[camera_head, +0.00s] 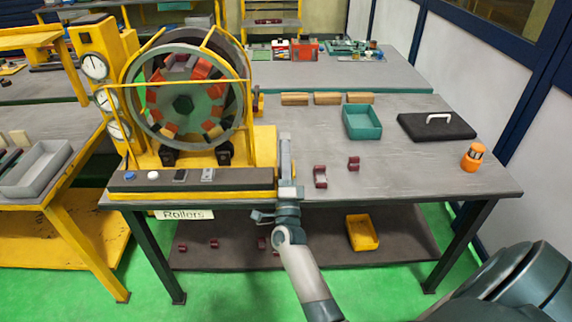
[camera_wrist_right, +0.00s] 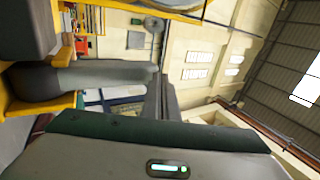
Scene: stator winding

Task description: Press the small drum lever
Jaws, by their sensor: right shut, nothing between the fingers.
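The large drum (camera_head: 183,103) stands in a yellow frame on the left of the workbench. Coloured blocks line its inside around a dark green hub. A control panel (camera_head: 230,183) runs along its front edge, with a blue button (camera_head: 128,175) and small switch-like parts (camera_head: 208,175). A small yellow and dark part (camera_head: 258,100) sticks out on the drum's right side; I cannot tell if it is the lever. My right gripper (camera_head: 285,140) is shut and empty, just right of the yellow base. Its contact with the base is unclear. My left gripper is out of view.
A green tray (camera_head: 362,134), a black case (camera_head: 436,126), wooden blocks (camera_head: 327,98), dark red parts (camera_head: 320,183) and an orange item (camera_head: 473,157) are on the bench. A yellow bin (camera_head: 362,232) is on the shelf below. The bench's right front is mostly clear.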

